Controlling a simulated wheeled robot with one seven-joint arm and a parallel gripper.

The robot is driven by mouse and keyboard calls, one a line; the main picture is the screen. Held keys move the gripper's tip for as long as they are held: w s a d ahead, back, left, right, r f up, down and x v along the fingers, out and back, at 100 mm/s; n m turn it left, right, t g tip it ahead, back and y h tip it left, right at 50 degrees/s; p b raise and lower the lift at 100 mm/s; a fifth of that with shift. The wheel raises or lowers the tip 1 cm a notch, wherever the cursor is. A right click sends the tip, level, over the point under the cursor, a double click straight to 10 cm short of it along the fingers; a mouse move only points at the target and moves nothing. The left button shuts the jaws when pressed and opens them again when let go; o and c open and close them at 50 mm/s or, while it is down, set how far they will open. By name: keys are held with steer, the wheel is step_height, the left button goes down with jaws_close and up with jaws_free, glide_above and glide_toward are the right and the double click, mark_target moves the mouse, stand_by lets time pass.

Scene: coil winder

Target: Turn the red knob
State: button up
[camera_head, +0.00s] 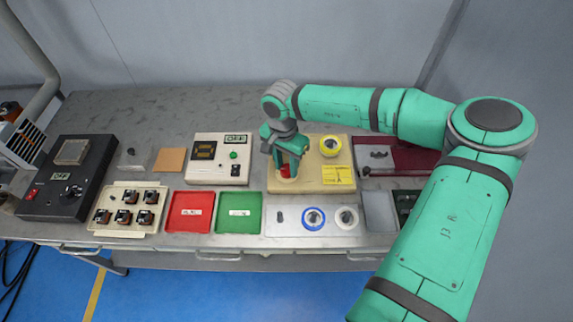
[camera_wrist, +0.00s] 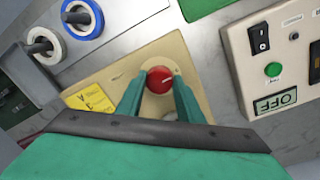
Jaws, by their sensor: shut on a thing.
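The red knob (camera_wrist: 159,79) shows in the wrist view between the two green fingers of my gripper (camera_wrist: 158,84). It is round with a small pale mark on its face, and it sits on a beige box (camera_wrist: 197,48). My gripper is shut on the knob, one finger at each side. In the head view, my gripper (camera_head: 286,172) points down over the left part of the beige box (camera_head: 312,179), and a bit of the red knob (camera_head: 285,173) shows between the fingers. A yellow label (camera_wrist: 92,100) is on the box.
A cream control box (camera_head: 207,170) with a green button stands left of the beige box. Red (camera_head: 174,213) and green (camera_head: 255,213) trays lie in front, beside a pale plate with blue and white spools (camera_head: 314,217). A dark red box (camera_head: 400,155) stands right.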

mark_target(284, 167)
steer(key=shift+d, duration=0.1)
stand_by(0.3)
steer(key=o, duration=1.1)
steer(key=shift+c, duration=0.2)
step_height(284, 167, up, 11)
steer(key=shift+w+a+f, duration=0.15)
steer(key=shift+w+a, duration=0.05)
steer(key=shift+a, duration=0.2)
